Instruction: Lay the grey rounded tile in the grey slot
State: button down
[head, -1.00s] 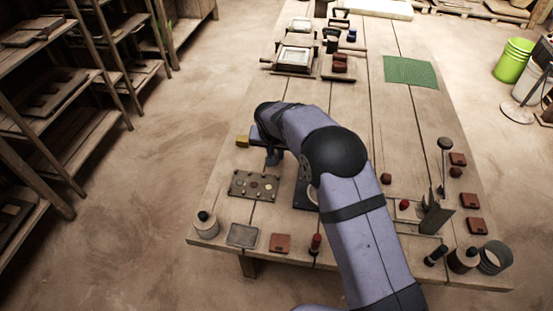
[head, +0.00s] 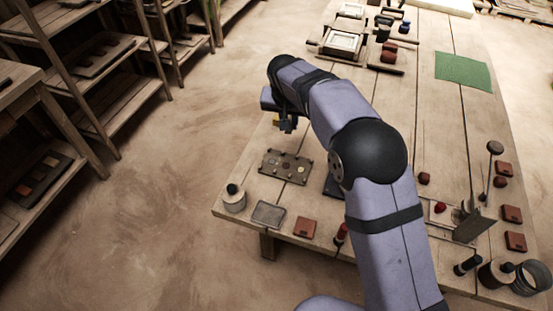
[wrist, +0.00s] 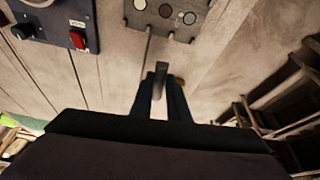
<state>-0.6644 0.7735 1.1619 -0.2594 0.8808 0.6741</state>
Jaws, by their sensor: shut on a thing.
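My gripper (head: 287,126) hangs over the far left part of the table in the head view. In the wrist view my gripper (wrist: 161,85) is shut on a narrow grey piece (wrist: 161,72), seen edge-on between the fingers. It is likely the grey rounded tile; its outline cannot be told. The dark slot board (head: 268,172) lies on the table on the near side of my gripper. The board also shows at the top of the wrist view (wrist: 150,23), ahead of the fingertips, with several round slots of differing colours. Which slot is the grey one is unclear.
A yellow block (head: 276,122) is beside my gripper, partly hidden. A box with a red switch (wrist: 78,40) and dark knob stands left of the board in the wrist view. A round pot (head: 234,202), grey tray (head: 268,215) and red tile (head: 305,228) line the near edge.

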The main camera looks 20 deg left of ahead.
jog(key=r+n+b, duration=0.1)
jog(key=n+b, duration=0.1)
send_over(271, 164)
jog(key=a, duration=0.3)
jog(key=d+m, duration=0.1)
jog(key=s+d+m, duration=0.1)
jog(key=d+m, duration=0.1)
jog(key=shift+s+f+h, duration=0.1)
jog(key=shift+s+h, duration=0.15)
jog(key=shift+h, duration=0.05)
jog(key=shift+f, duration=5)
jog(key=shift+f, duration=0.2)
jog(key=c, duration=1.7)
grip_release()
